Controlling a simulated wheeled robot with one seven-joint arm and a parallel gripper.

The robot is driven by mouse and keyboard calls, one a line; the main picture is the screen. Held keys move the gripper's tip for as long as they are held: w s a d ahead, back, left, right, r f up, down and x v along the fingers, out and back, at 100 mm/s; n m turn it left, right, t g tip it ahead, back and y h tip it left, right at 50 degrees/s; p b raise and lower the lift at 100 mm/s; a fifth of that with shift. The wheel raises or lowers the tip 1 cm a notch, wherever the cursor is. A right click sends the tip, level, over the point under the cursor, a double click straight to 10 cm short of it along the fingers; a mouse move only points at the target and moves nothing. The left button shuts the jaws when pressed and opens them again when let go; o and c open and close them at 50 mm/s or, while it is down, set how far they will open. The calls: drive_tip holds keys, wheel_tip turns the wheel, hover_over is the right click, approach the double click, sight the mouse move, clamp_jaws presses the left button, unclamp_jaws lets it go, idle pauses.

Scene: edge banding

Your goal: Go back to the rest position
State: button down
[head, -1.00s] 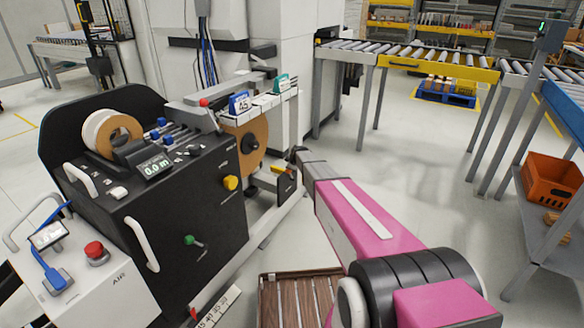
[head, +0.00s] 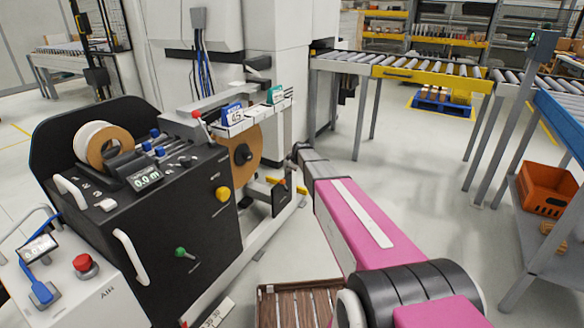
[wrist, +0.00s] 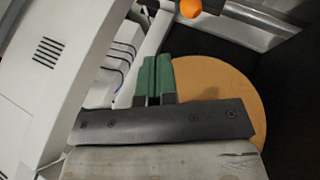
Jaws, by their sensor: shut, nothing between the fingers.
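My gripper (wrist: 153,75) shows in the wrist view as two green-padded fingers side by side, shut with nothing between them. A brown disc (wrist: 225,85) lies behind and to the right of the fingers, and I cannot tell how far off it is. In the head view my pink arm reaches forward from the lower right, its far end beside the black edge banding machine (head: 180,230). The fingers cannot be made out in the head view. A brown roll (head: 250,165) hangs on the machine, left of my arm's far end.
A white control box (head: 85,295) with a red button stands at the lower left. A brown slatted rack (head: 290,305) is below my arm. A roller conveyor (head: 420,72) runs behind, and an orange crate (head: 548,188) sits at the right. The floor between is open.

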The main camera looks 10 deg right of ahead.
drive_tip(key=shift+s, duration=0.1)
drive_tip(key=s+d+m+g, duration=0.2)
drive_tip(key=s+m, duration=0.2)
drive_tip(key=s, duration=1)
drive_tip(key=s+d+m+g+h, duration=0.1)
drive_tip(key=s+d+m+g, duration=0.1)
drive_tip(key=s, duration=1.2)
drive_tip(key=s+d+f+m+g+h, duration=0.1)
drive_tip(key=s+m, duration=0.6)
drive_tip(key=s, duration=0.7)
drive_tip(key=d+g, duration=0.1)
drive_tip(key=g, duration=0.1)
drive_tip(key=shift+d+g, duration=0.15)
drive_tip(key=shift+g, duration=0.15)
